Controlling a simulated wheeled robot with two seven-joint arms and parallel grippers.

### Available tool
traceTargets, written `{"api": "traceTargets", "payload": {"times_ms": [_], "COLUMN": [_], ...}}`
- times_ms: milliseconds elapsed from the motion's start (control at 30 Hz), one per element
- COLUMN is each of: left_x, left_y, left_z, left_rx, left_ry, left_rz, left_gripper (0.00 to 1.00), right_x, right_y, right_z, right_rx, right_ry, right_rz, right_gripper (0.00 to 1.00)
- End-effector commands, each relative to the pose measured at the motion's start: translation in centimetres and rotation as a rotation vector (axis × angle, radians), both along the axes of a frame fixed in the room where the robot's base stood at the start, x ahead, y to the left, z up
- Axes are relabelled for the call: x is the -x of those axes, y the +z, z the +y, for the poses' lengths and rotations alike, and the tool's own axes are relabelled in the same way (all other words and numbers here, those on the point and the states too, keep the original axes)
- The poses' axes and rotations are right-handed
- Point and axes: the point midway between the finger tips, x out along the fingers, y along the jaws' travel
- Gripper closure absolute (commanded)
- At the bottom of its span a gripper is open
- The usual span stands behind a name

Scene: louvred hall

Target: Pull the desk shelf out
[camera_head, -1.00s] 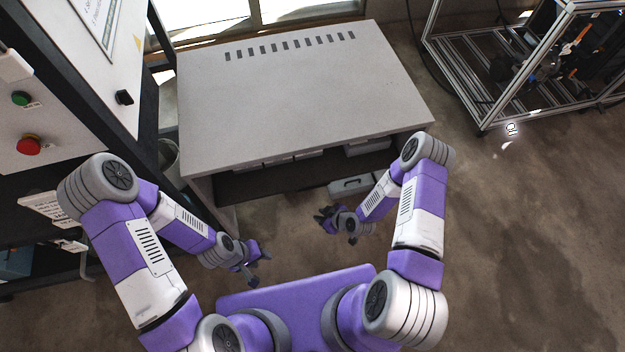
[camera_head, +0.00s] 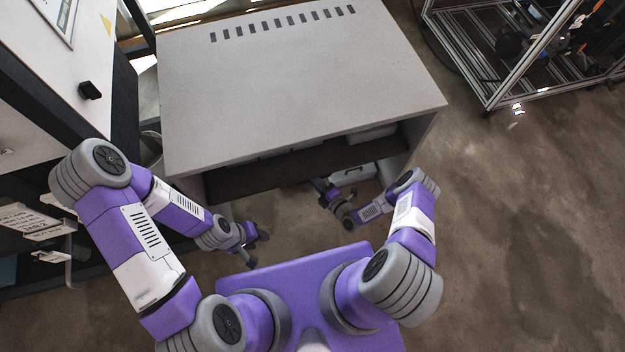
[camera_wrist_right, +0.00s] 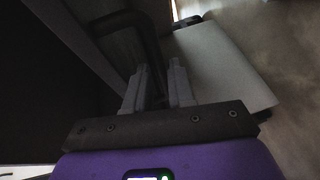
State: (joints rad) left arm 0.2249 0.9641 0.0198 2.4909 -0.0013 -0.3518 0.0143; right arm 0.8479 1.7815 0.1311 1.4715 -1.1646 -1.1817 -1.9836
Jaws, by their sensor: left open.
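The grey desk (camera_head: 300,80) stands ahead of me, with a dark shelf (camera_head: 265,178) under its top. My left gripper (camera_head: 254,250) is open and empty, low in front of the desk's left side. My right gripper (camera_head: 322,190) is at the front underside of the shelf, partly in shadow. In the right wrist view its two fingers (camera_wrist_right: 158,85) stand apart, with a dark curved bar (camera_wrist_right: 150,45), like a handle, showing between and beyond them. I cannot tell whether the fingers touch the bar.
A light grey box (camera_head: 353,174) sits under the desk, right of my right gripper; it also shows in the wrist view (camera_wrist_right: 222,65). A dark-framed cabinet (camera_head: 60,105) stands at the left. A metal frame (camera_head: 500,50) stands at the back right. The floor at right is clear.

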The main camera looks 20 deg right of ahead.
Motion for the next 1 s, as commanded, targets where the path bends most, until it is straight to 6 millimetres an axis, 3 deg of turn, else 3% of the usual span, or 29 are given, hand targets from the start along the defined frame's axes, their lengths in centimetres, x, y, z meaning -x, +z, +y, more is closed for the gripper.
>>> {"api": "traceTargets", "payload": {"times_ms": [200,500,667,1000], "left_x": [0.0,0.0,0.0,0.0], "left_y": [-0.9,-0.9,-0.9,-0.9], "left_z": [0.0,0.0,0.0,0.0], "left_rx": [0.0,0.0,0.0,0.0], "left_ry": [0.0,0.0,0.0,0.0], "left_rz": [0.0,0.0,0.0,0.0], "left_gripper": [0.57,0.57,0.57,0.57], "right_x": [-1.9,-2.1,-2.1,-2.1], "right_y": [-0.5,-0.4,-0.4,-0.4], "right_z": [0.9,1.0,1.0,1.0], "right_rx": [-0.001,-0.002,-0.001,-0.001], "right_ry": [0.0,0.0,0.0,0.0], "right_rz": [0.002,0.003,0.003,0.003], "right_gripper": [0.77,0.77,1.0,1.0]}}
